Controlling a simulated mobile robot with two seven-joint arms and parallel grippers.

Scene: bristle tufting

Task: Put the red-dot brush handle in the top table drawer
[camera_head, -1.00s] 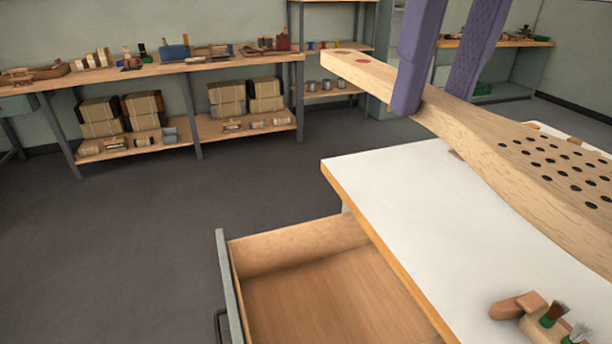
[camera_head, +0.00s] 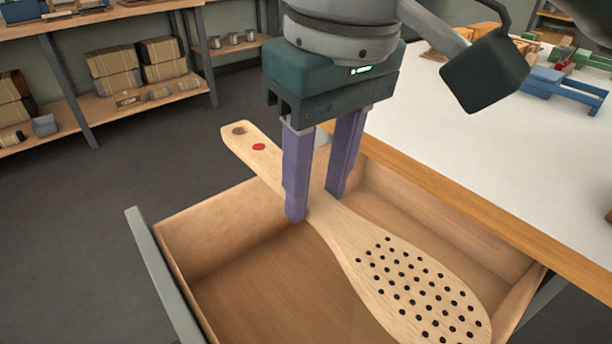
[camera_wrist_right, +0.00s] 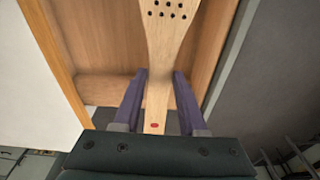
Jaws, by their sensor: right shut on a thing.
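The red-dot brush handle (camera_head: 335,225) is pale wood with a drilled paddle head, a red dot and a hole near its narrow end. My right gripper (camera_head: 316,205) is shut on its neck; the purple fingers stand on both sides of it. The handle also shows between the fingers in the right wrist view (camera_wrist_right: 160,70). The open table drawer (camera_head: 165,275) is below, and its floor looks empty. The paddle head is over the drawer, and the red-dot end reaches past the drawer's far side wall. I cannot tell whether the handle touches the drawer. My left gripper is out of view.
The white table top (camera_head: 470,130) with its wooden edge lies right of the drawer. A blue wooden piece (camera_head: 565,88) and other parts stand on it. A shelf with wrapped boxes (camera_head: 105,72) is at the back left. Grey floor is clear left of the drawer.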

